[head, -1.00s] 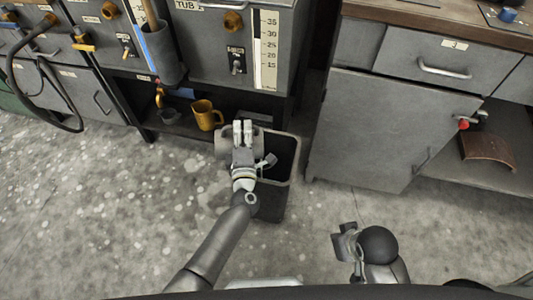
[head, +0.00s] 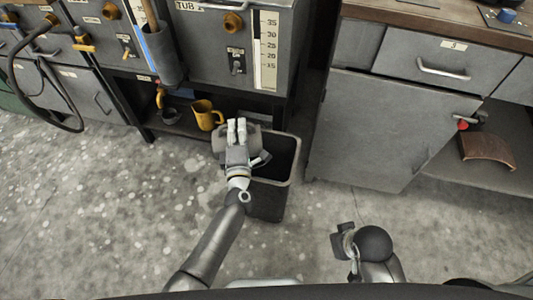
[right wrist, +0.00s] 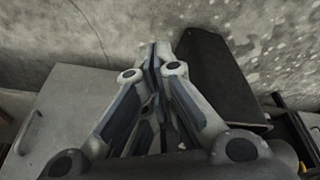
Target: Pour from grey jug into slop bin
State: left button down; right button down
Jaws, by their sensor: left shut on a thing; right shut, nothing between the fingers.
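The slop bin (head: 268,203) is a dark, open-topped bin standing on the floor below the tubs. A dark box in the right wrist view (right wrist: 215,80) looks like the same bin. My left gripper (head: 237,128) is shut on the grey jug (head: 219,146), at the bin's left rim. The jug is partly hidden by the gripper; its exact tilt and contents cannot be made out, and no stream shows. My right gripper (right wrist: 158,60) is shut and empty; in the head view its arm is low, right of the bin.
A grey cabinet (head: 365,130) stands to the right. The floor in front is clear.

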pick_arm(q)
jog(key=a+n, duration=0.2)
jog(key=shift+a+r, duration=0.35)
jog(key=shift+r, duration=0.05)
jog(key=shift+a+r+n, duration=0.1)
jog(key=shift+a+n, duration=0.25)
jog(key=shift+n, duration=0.15)
pick_arm(e)
jog(key=shift+s+a+r, duration=0.15)
jog(key=shift+s+r, duration=0.1)
jog(key=shift+r, duration=0.3)
